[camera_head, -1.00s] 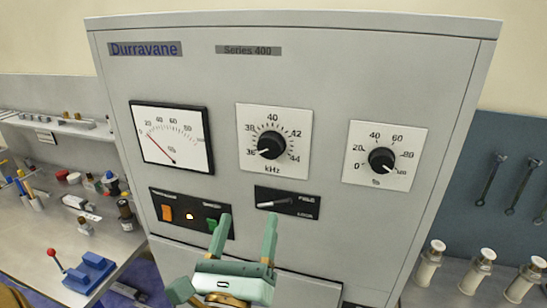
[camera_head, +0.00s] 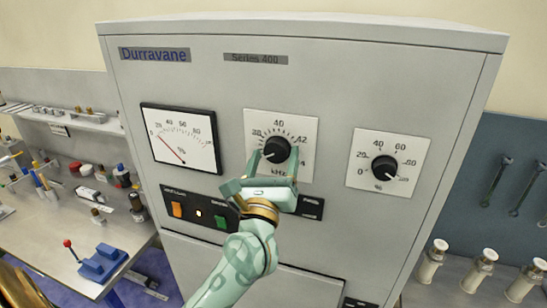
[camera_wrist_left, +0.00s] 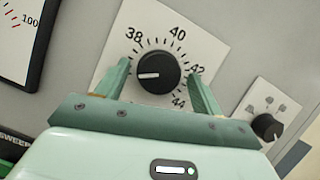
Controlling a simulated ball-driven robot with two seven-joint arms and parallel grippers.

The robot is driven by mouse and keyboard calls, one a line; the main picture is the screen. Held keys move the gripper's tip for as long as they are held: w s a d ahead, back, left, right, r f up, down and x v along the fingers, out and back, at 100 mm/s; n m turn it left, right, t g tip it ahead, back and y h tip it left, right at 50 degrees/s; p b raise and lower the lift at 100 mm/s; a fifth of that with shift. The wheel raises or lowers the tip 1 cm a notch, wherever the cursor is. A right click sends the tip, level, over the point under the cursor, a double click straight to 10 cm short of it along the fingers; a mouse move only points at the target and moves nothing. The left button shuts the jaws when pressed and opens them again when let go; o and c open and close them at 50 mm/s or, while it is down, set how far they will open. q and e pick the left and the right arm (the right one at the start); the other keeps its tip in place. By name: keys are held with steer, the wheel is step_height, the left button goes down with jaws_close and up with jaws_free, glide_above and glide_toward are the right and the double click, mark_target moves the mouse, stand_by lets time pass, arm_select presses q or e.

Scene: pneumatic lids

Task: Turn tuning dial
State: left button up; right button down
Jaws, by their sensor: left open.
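The tuning dial (camera_head: 277,151) is a black knob with a white pointer line on a white kHz plate, marked 36 to 44. It also shows in the left wrist view (camera_wrist_left: 158,73), its pointer toward the left, below 38. My left gripper (camera_head: 274,158) is open, with one finger on each side of the knob. In the left wrist view its fingertips (camera_wrist_left: 160,70) flank the knob with visible gaps; I cannot tell how deep they reach. My right gripper is not in view.
A second black knob (camera_head: 384,168) on a white plate sits to the right. A needle meter (camera_head: 180,138) is at the left. Below are an orange switch (camera_head: 177,209), a lit lamp and a green button (camera_head: 221,222). A cluttered bench (camera_head: 50,235) stands at the left.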

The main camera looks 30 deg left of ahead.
arm_select(q)
steer(key=c, duration=1)
steer(key=shift+m+h, duration=0.3)
steer(key=shift+m, duration=0.2)
steer(key=m+h+p, duration=0.2)
steer(key=m, duration=0.2)
steer(key=shift+s+a+t, duration=0.1)
steer(key=shift+t, duration=0.3)
steer(key=m+h+p, duration=0.1)
steer(key=m+h, duration=0.1)
steer(key=m, duration=0.2)
steer(key=shift+a, duration=0.1)
steer(key=m+h, duration=0.2)
steer(key=m, duration=0.2)
steer(key=shift+a+p, duration=0.1)
steer(key=shift+p, duration=0.25)
steer(key=m+h, duration=0.1)
steer(key=m, duration=0.2)
steer(key=m+g+h, duration=0.1)
steer(key=m, duration=0.2)
steer(key=shift+a+r+h, duration=0.1)
steer(key=shift+h, duration=0.3)
steer(key=shift+m, duration=0.3)
